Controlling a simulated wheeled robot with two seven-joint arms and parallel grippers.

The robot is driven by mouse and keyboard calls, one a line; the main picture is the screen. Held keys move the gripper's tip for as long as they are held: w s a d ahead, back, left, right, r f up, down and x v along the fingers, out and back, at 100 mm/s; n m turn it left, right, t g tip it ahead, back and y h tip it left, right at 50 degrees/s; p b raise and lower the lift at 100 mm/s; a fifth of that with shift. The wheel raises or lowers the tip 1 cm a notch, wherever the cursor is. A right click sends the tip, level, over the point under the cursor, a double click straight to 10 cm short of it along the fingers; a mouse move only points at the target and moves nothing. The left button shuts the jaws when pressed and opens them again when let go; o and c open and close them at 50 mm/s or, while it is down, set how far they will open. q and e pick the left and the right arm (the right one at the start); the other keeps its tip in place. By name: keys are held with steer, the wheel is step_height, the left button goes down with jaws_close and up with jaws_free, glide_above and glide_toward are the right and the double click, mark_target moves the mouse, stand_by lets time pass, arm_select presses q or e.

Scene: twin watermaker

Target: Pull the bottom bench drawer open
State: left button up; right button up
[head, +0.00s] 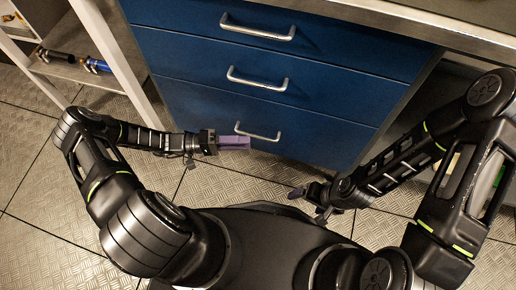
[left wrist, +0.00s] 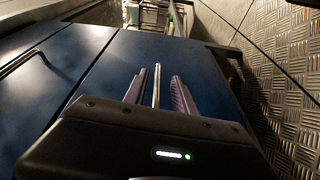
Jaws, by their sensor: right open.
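The bottom drawer (head: 310,135) is the lowest blue front of the bench and looks flush with the fronts above. In the left wrist view the handle (left wrist: 156,85) shows as a thin bar between the two purple fingers of the left gripper (left wrist: 160,88), with a gap on each side. The left gripper is open around it. My right gripper (head: 308,202) is open and empty, low over the floor to the right, apart from the drawers.
The middle drawer (head: 200,73) and top drawer (head: 190,14), each with a silver handle, are above. A pale shelf rack (head: 118,55) with bottles stands at the left. The tiled metal floor (head: 40,185) in front of the rack is clear.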

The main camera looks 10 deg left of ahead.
mark_target(258, 136)
arm_select(q)
steer(key=a+t, duration=0.1)
steer(key=w+a, duration=0.1)
steer(key=shift+a+f+t+h, duration=0.15)
steer(key=shift+a+t+h, duration=0.15)
steer(key=shift+a+t, duration=0.1)
steer(key=shift+b+x, duration=0.45)
steer(key=shift+x, duration=3.5)
steer(key=shift+f, duration=0.1)
jaws_close()
